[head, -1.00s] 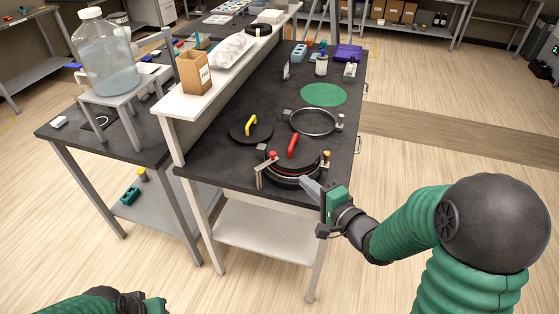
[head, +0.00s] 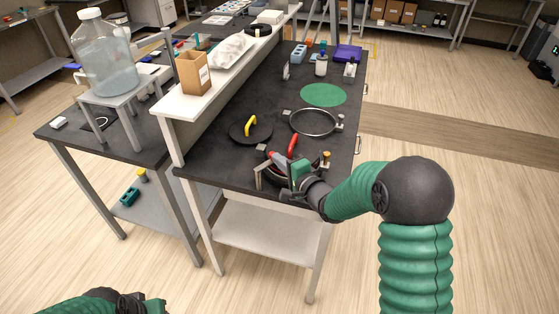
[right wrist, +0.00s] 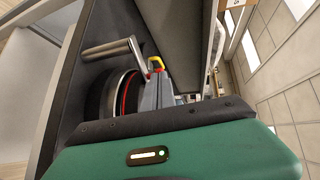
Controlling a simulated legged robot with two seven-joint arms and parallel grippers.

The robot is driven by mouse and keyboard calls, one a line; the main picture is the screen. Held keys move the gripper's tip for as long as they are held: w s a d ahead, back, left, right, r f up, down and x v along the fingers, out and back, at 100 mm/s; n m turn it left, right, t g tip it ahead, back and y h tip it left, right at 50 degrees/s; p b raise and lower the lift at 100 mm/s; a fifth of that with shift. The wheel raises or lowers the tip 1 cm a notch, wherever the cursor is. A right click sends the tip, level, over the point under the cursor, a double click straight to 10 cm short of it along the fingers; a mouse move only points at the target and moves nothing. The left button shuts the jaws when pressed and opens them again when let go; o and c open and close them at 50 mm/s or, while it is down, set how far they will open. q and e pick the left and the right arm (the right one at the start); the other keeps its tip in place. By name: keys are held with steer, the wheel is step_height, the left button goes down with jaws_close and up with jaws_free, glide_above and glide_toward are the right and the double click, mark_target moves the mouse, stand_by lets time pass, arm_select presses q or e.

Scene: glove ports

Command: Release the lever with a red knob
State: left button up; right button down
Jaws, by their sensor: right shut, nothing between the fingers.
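The round port (head: 268,174) near the table's front corner has a dark lid with a red handle (head: 293,143). A metal lever (head: 260,172) stands at its left side; a bit of its red knob (head: 271,153) shows by my fingertips. My right gripper (head: 280,160) is shut and empty, over the port close to the knob; whether it touches cannot be told. In the right wrist view the grey fingers (right wrist: 160,90) lie beside the port ring (right wrist: 112,97), with a metal bar (right wrist: 108,50) beyond. My left gripper (head: 140,303) is low at the bottom left, its jaws unclear.
An open ring (head: 313,133) and a lid with a yellow handle (head: 250,126) lie behind the port. A green disc (head: 323,95) lies farther back. A white shelf (head: 190,105) with a cardboard box (head: 194,72) runs along the left. Floor to the right is clear.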

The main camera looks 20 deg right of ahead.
mark_target(269, 158)
steer(key=shift+w+r, duration=0.1)
steer(key=shift+w, duration=0.05)
stand_by(0.3)
steer(key=shift+w+d+p, duration=0.15)
steer(key=shift+w+p, duration=0.4)
steer(key=shift+p, duration=0.15)
steer(key=shift+w+p, duration=0.5)
steer(key=shift+w, duration=0.25)
steer(key=shift+p+x, duration=0.35)
steer(key=shift+x, duration=0.65)
steer(key=shift+w+a+r, duration=0.1)
steer(key=shift+w+a, duration=0.6)
steer(key=shift+s, duration=0.1)
steer(key=v, duration=1.6)
steer(key=shift+s+d, duration=0.25)
steer(key=shift+s, duration=0.05)
